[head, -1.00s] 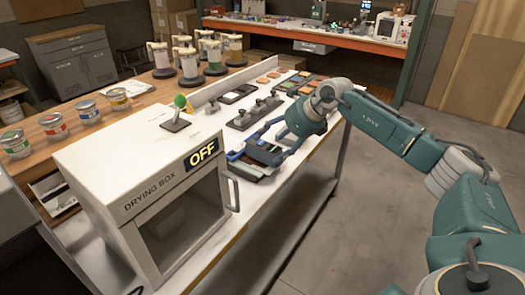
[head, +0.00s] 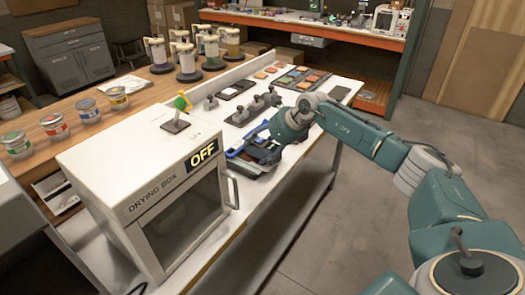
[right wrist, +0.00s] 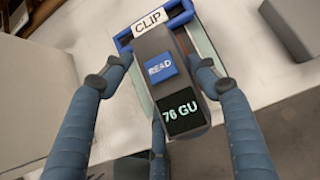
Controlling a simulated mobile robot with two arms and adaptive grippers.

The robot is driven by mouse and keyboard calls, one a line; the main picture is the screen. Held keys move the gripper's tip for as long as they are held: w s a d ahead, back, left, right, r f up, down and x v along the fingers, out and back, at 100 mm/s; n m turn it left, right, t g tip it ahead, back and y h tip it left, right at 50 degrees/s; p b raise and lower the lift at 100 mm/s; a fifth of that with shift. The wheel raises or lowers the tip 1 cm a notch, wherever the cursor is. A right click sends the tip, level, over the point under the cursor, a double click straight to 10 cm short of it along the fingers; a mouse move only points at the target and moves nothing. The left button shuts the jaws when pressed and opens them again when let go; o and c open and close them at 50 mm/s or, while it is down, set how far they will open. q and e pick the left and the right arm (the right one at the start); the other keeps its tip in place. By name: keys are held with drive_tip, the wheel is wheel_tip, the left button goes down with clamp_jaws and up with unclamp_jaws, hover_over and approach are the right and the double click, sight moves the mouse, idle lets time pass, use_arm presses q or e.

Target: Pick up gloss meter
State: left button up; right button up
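The gloss meter (right wrist: 160,92) is a dark grey block with a blue READ button and a display showing 76 GU, seen in the right wrist view. It lies on a flat panel with a blue frame (right wrist: 181,17) labelled CLIP at its far end. My right gripper (right wrist: 163,68) is open, with its blue fingers on either side of the meter and small gaps at the tips. In the head view the right gripper (head: 266,140) is low over the white bench beside the drying box, partly hiding the meter. My left gripper is not in view.
The drying box (head: 150,200), marked OFF, stands just left of the gripper. Dark knobbed blocks (head: 240,115) and colour panels (head: 300,80) lie farther back on the bench (head: 200,258). Paint cans (head: 55,126) stand on the wooden counter. Open floor lies to the right.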

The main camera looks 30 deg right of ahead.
drive_tip(key=c, duration=0.3)
drive_tip(key=shift+w+r, duration=0.1)
